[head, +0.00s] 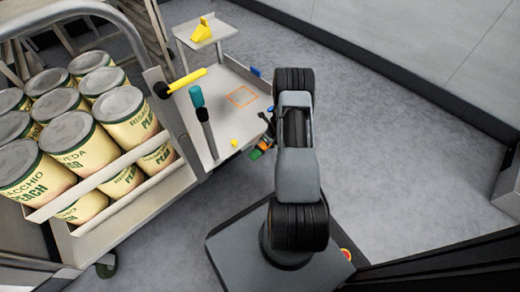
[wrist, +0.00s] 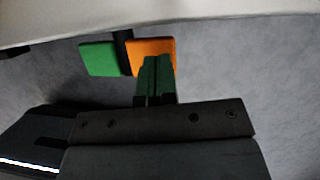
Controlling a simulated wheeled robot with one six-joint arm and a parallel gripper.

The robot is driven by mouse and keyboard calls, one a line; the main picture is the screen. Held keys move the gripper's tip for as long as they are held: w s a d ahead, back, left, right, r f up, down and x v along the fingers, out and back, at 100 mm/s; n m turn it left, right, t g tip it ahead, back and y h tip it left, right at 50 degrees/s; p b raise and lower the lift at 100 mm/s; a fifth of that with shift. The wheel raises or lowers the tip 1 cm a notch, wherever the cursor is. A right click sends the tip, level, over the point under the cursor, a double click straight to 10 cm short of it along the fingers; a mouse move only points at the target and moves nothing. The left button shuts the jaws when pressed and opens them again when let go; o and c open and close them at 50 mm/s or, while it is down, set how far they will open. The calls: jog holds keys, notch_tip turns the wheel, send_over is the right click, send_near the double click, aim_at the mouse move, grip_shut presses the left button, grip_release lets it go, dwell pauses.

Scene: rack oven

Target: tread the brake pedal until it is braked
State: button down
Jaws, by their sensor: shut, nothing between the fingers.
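Two pedal pads sit on a dark stem under the pale cart's edge. In the wrist view the green pad (wrist: 100,58) is on the left and the orange pad (wrist: 143,46) on the right. Nothing readable marks which is the brake, and I cannot see whether either is pressed. My gripper (wrist: 156,60) is shut and empty; its green fingertips overlap the lower part of the orange pad. I cannot tell whether they touch it. In the head view the pads are small, beside the cart's near right edge, partly hidden by my arm.
The cart (head: 222,140) has a flat deck with an orange square outline (head: 242,96). Yellow-topped (head: 186,80) and teal-topped (head: 196,97) levers stand near it. A rack of peach cans (head: 70,140) is at left. Grey floor (head: 400,160) is clear at right.

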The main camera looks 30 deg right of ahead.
jog(key=shift+f, duration=0.3)
jog(key=shift+f+b, duration=0.5)
jog(key=shift+b, duration=0.2)
jog(key=shift+r, duration=0.25)
notch_tip(320, 180, up, 6)
jog(key=p, duration=0.5)
jog(key=shift+f, duration=0.1)
dwell(0.4)
